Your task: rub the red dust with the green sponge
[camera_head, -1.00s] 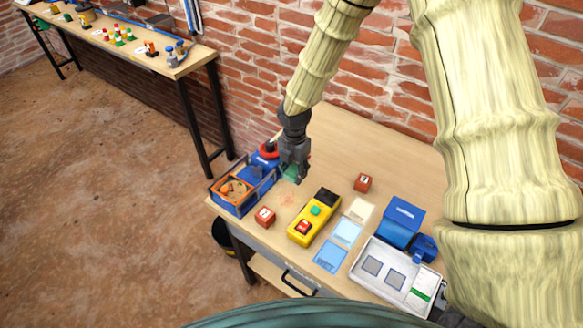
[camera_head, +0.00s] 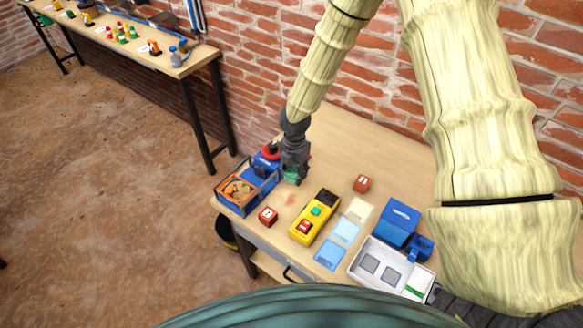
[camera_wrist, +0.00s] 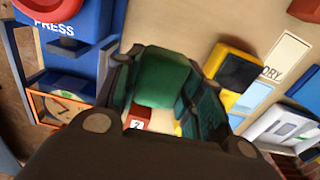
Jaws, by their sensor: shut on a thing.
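My gripper (camera_head: 293,177) is shut on the green sponge (camera_wrist: 162,77), which sits between its fingers in the wrist view. In the head view only a little of the sponge (camera_head: 291,178) shows under the fingers, low at the table's back left. I cannot tell whether it touches the table. The red dust (camera_head: 289,198) is a faint reddish smudge on the wooden table (camera_head: 370,140), just in front of the gripper and left of the yellow box. The sponge is beside the smudge, not over its middle. The dust cannot be made out in the wrist view.
A blue bin (camera_head: 238,207) with orange contents and a blue press with a red top (camera_head: 270,151) stand left of the gripper. A yellow button box (camera_head: 314,218), red cubes (camera_head: 268,216) (camera_head: 361,183), coloured cards (camera_head: 345,230) and a white tray (camera_head: 365,250) lie to the right and front.

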